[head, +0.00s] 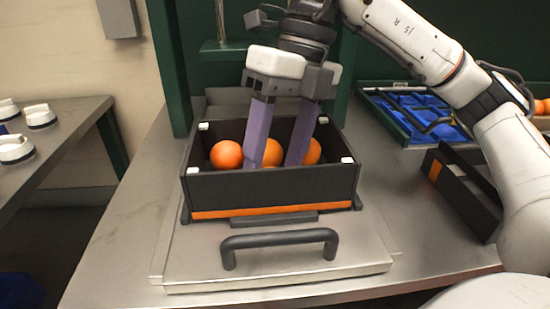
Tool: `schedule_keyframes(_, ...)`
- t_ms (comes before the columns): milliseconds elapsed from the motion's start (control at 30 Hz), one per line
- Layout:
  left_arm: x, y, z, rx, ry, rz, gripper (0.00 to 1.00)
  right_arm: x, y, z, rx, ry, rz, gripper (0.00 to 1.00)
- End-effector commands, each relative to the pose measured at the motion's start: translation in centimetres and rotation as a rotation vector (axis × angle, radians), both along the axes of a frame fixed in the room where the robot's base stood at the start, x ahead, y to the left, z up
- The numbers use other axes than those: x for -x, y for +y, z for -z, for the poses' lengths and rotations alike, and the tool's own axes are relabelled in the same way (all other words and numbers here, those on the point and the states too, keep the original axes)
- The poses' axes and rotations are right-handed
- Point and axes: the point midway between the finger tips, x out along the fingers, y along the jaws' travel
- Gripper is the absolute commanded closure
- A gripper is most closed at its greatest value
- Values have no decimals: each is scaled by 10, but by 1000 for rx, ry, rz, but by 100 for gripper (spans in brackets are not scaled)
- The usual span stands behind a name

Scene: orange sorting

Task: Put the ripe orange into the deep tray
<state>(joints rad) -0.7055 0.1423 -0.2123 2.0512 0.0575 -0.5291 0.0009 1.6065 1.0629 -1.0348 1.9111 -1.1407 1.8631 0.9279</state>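Several oranges lie in a dark, high-walled tray (270,190) with an orange strip along its front and white corner pieces. One orange (227,155) is at the left, one (273,153) in the middle, and one (314,152) at the right, partly hidden by a finger. My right gripper (273,163) points down into this tray. Its two purple fingers stand apart, with the middle orange showing in the gap. I cannot tell if they press on it or stand in front of it. My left gripper is not in view.
The tray stands on a metal plate with a dark handle (280,240) at its front. Another dark box (460,195) with an orange mark is at the right, near my arm. Blue-lined trays (405,115) and more oranges (542,106) are behind. White round items (15,148) sit on a side table.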

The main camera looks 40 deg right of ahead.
Motion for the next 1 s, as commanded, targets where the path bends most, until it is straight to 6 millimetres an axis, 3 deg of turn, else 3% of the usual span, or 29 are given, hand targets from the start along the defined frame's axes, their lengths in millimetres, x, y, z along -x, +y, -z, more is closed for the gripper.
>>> schedule_keyframes(1000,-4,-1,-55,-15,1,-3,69,0,0,-75,-1,0,-1,40)
